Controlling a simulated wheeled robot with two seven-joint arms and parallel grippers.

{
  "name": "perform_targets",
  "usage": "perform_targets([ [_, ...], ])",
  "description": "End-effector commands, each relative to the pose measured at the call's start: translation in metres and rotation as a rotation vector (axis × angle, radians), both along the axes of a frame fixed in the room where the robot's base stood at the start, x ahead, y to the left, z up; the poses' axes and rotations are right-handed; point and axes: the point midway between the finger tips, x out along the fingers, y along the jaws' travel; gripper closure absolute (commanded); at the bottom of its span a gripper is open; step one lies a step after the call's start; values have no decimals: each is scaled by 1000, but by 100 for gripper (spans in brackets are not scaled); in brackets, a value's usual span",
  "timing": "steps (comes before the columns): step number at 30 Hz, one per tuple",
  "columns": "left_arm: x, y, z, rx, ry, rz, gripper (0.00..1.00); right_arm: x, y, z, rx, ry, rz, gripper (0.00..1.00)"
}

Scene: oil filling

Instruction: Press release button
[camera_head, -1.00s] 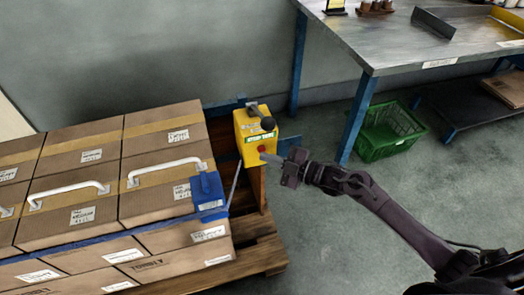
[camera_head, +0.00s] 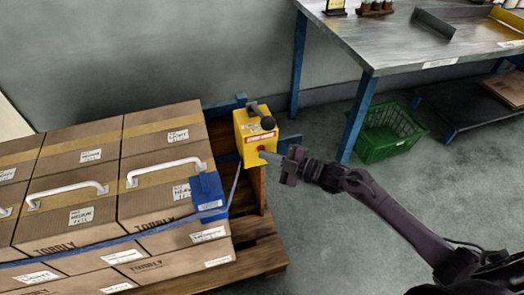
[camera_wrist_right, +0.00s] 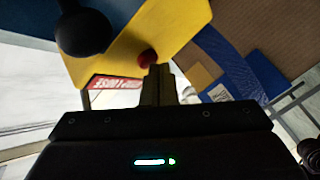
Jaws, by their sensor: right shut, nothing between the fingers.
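The yellow control box (camera_head: 247,140) with a black ball-topped lever (camera_head: 266,122) stands beside the stacked cartons. A red release button sits low on its face; it shows in the wrist view (camera_wrist_right: 147,58). My right gripper (camera_head: 266,155) is shut and empty, its fingertips at the button, touching it or very close. The fingers (camera_wrist_right: 158,72) partly cover the button's lower edge in the wrist view. The label on the box is red and white. My left gripper is not in view.
Cartons (camera_head: 150,145) with white handles stand on a wooden pallet (camera_head: 262,252). A metal workbench (camera_head: 400,40) and green crate (camera_head: 385,140) stand behind right.

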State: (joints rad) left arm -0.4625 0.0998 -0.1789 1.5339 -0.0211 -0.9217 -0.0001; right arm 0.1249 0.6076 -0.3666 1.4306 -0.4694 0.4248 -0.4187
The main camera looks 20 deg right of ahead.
Motion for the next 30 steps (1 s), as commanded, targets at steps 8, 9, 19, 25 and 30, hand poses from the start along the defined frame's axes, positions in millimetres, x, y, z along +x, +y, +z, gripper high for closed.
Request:
perform_targets([
  [8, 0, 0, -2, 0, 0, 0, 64, 3, 0, 0, 0, 0, -1, 100],
  [9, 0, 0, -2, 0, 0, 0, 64, 3, 0, 0, 0, 0, -1, 100],
  [19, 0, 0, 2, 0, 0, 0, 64, -1, 0, 2, 0, 0, -1, 100],
  [25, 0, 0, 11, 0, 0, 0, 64, -12, -1, 2, 0, 2, -2, 100],
  [30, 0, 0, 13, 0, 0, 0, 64, -17, -1, 1, 0, 0, -1, 100],
])
